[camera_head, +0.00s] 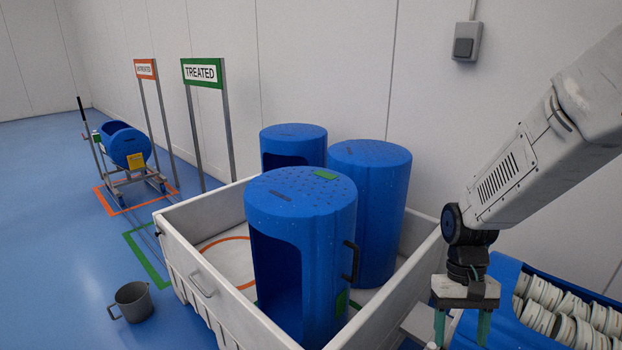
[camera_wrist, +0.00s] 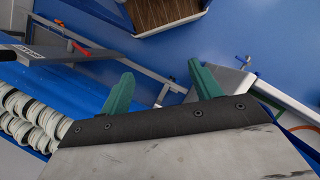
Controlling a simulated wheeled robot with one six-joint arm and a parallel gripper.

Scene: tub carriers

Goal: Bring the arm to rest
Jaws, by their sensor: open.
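My gripper (camera_head: 462,325) is at the lower right of the head view, pointing down, to the right of the white tub's wall. Its two green fingers stand apart with nothing between them, and the wrist view shows the same open fingers (camera_wrist: 160,88). My arm comes in from the upper right and bends down at the wrist. The fingertips are cut off by the bottom edge of the head view.
A white tub (camera_head: 200,278) holds three blue drums (camera_head: 300,235). A blue carrier (camera_head: 505,335) with several white discs is right of my gripper. A grey mug (camera_head: 132,301) stands on the floor. Behind are a TREATED sign (camera_head: 202,72) and a cart (camera_head: 130,177) with a blue drum.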

